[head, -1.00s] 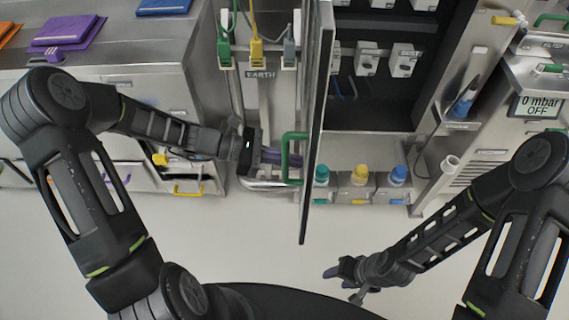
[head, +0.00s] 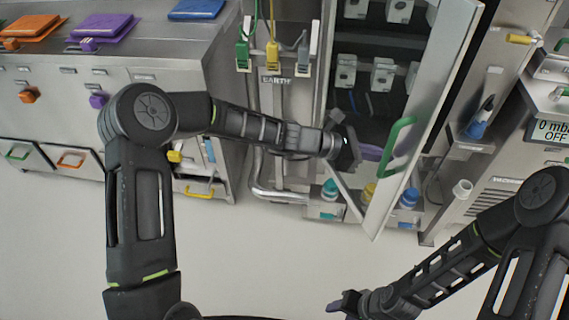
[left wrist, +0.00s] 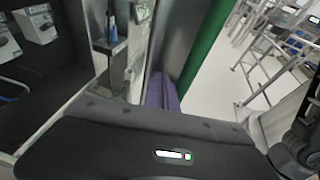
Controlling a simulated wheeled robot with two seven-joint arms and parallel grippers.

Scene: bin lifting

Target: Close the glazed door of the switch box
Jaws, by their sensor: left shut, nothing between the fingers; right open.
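The glazed door (head: 428,110) of the switch box (head: 368,50) stands partly open in the head view, its free edge toward the right and front. Its green handle (head: 398,146) is on the outer face. My left gripper (head: 370,152) is shut and empty, its purple fingers at the outer side of the door beside the handle; whether they touch it is unclear. In the left wrist view the purple fingers (left wrist: 160,92) show close to the door frame (left wrist: 176,38) and green handle (left wrist: 206,42). My right gripper (head: 345,302) is open and empty, low in front, away from the door.
Teal, yellow and blue knobs (head: 408,198) sit below the box. Green, yellow and grey plugs (head: 272,56) hang left of it above a bent pipe (head: 270,193). A steel cabinet (head: 130,75) stands at left. The floor (head: 260,255) in front is clear.

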